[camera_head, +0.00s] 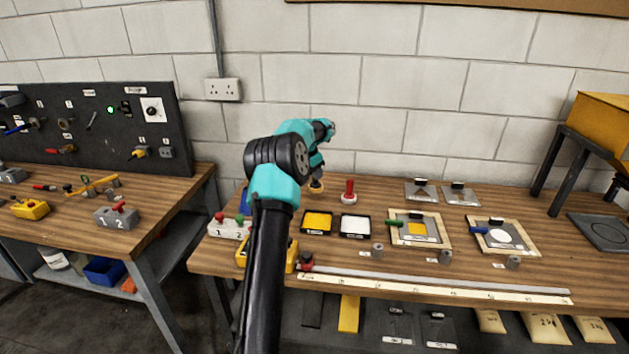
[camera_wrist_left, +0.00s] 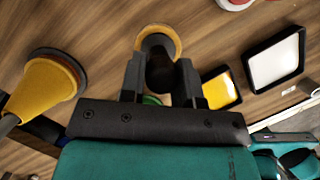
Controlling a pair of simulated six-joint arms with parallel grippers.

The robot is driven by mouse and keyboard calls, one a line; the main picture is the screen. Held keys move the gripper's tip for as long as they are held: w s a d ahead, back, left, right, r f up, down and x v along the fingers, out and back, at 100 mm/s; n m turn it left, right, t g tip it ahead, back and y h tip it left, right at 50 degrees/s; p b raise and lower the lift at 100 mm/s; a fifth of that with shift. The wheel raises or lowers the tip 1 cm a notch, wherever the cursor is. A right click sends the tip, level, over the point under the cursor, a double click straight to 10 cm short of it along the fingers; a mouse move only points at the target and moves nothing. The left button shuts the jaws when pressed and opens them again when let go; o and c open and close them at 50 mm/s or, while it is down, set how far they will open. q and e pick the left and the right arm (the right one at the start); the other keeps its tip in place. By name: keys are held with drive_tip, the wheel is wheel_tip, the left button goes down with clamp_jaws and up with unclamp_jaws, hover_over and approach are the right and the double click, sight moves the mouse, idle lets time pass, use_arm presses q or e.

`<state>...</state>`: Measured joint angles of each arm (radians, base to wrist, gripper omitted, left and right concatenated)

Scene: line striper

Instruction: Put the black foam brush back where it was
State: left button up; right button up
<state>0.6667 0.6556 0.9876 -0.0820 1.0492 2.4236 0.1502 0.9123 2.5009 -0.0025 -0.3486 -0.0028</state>
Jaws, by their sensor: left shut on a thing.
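My left gripper (camera_head: 317,172) is at the back of the right-hand bench. In the left wrist view its two fingers (camera_wrist_left: 159,72) are closed on either side of a dark handle, the black foam brush (camera_wrist_left: 160,48), which has a round yellowish pad or ring at its end. In the head view only its pale round end (camera_head: 316,188) shows below the gripper, close to the bench top. I cannot tell whether it touches the wood.
A yellow cone-shaped brush (camera_wrist_left: 45,88) stands left in the wrist view. A red-handled brush (camera_head: 349,192), a yellow paint tray (camera_head: 317,233) and a white one (camera_head: 355,236) are near. Stencil frames (camera_head: 445,229) lie right. A two-button box (camera_head: 228,229) is left.

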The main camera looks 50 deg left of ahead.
sight(314, 184)
use_arm(q)
drive_tip(key=shift+f, duration=1.6)
drive_tip(key=shift+f, duration=0.2)
drive_tip(key=o, duration=0.9)
drive_tip(key=shift+c, duration=0.2)
drive_tip(key=shift+r, duration=0.1)
drive_tip(key=v, duration=1.2)
